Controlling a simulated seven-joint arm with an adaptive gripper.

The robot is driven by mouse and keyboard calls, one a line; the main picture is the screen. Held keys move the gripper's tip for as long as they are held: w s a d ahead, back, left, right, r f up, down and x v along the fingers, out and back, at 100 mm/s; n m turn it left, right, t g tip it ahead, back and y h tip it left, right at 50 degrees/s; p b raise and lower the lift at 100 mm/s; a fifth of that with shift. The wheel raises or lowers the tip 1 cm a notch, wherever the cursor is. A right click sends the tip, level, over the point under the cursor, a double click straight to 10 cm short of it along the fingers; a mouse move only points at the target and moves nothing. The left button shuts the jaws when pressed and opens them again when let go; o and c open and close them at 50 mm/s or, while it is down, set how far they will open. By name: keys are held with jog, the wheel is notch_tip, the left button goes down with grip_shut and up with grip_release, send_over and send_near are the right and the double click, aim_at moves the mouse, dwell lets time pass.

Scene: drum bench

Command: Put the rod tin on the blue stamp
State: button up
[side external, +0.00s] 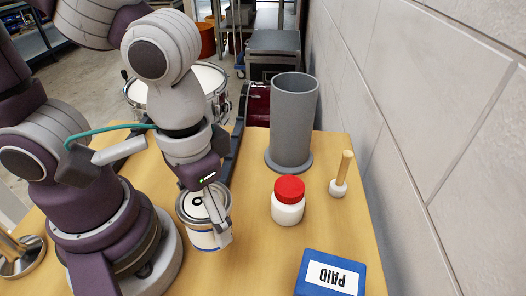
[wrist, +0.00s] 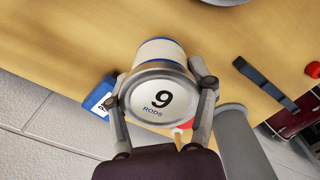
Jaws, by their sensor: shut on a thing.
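The rod tin (side external: 203,238) is a white can with a blue band and a metal-rimmed lid. In the wrist view the tin (wrist: 163,98) shows its lid marked "9 RODS". My gripper (side external: 208,212) is shut on the tin, with one finger on each side in the wrist view (wrist: 160,92). I cannot tell whether the tin's base touches the table. The blue stamp (side external: 312,262) is a blue block with a white "PAID" label, at the front right of the table. It is partly hidden behind the tin and a finger in the wrist view (wrist: 97,93).
A white jar with a red lid (side external: 288,205) stands between the tin and the stamp, slightly farther back. A grey cylinder (side external: 293,125) and a wooden-handled tool (side external: 342,178) stand behind it. A wall (side external: 430,130) borders the right side.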

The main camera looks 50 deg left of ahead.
jog(key=shift+s+d+m, duration=0.25)
jog(key=shift+d+m, duration=0.05)
jog(key=w+d, duration=0.3)
jog(key=d, duration=0.1)
jog(key=w+d+f, duration=0.1)
jog(key=w+d, duration=0.6)
jog(key=shift+w+d+f, duration=0.15)
jog(key=shift+d+f, duration=0.1)
jog(key=shift+d, duration=0.15)
notch_tip(320, 180, down, 4)
jog(key=shift+r, duration=0.25)
jog(key=o, duration=1.2)
jog(key=shift+o, duration=0.2)
